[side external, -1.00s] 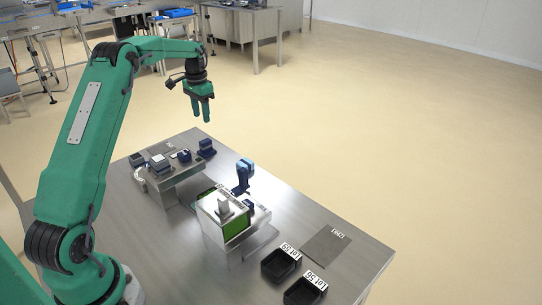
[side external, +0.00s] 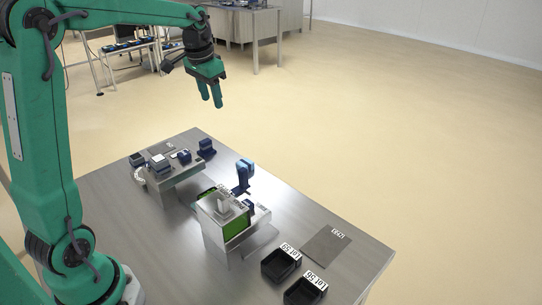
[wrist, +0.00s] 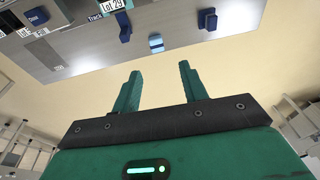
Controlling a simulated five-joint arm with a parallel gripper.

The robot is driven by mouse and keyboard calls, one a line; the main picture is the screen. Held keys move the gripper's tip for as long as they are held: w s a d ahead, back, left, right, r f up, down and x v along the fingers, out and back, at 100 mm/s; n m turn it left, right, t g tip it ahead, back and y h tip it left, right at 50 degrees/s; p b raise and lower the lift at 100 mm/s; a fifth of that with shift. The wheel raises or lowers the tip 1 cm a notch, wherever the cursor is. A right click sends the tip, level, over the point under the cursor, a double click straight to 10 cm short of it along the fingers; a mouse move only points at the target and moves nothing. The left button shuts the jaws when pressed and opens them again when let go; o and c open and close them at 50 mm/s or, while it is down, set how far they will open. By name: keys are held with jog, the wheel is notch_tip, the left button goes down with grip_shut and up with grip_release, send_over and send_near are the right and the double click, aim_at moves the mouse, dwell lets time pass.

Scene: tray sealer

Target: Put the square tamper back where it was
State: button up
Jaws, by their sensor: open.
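My gripper (side external: 212,101) is open and empty, held high above the far end of the steel table. Its two green fingers also show apart in the wrist view (wrist: 159,70), with nothing between them. A dark blue block-like tool (side external: 206,148) stands at the far end of the table. A smaller blue piece (side external: 184,156) sits on the raised metal stand (side external: 178,178). A taller blue tool (side external: 243,176) stands behind the sealer. I cannot tell which of these is the square tamper. No tool is touching my gripper.
The metal sealer (side external: 212,224) with a green front stands mid-table. Two black trays (side external: 281,267) with lot labels and a grey mat (side external: 325,247) lie at the near right. A grey block (side external: 159,165) is on the stand. The air around my gripper is clear.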

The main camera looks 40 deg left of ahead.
jog(key=s+d+f+t, duration=0.1)
jog(key=s+d, duration=0.7)
jog(key=s, duration=0.2)
jog(key=s+d+t, duration=0.2)
jog(key=s+d, duration=0.5)
jog(key=s, duration=0.4)
jog(key=shift+d+f+t+h, duration=0.3)
jog(key=shift+d+f+h, duration=0.1)
jog(key=shift+o, duration=0.5)
jog(key=shift+s, duration=0.1)
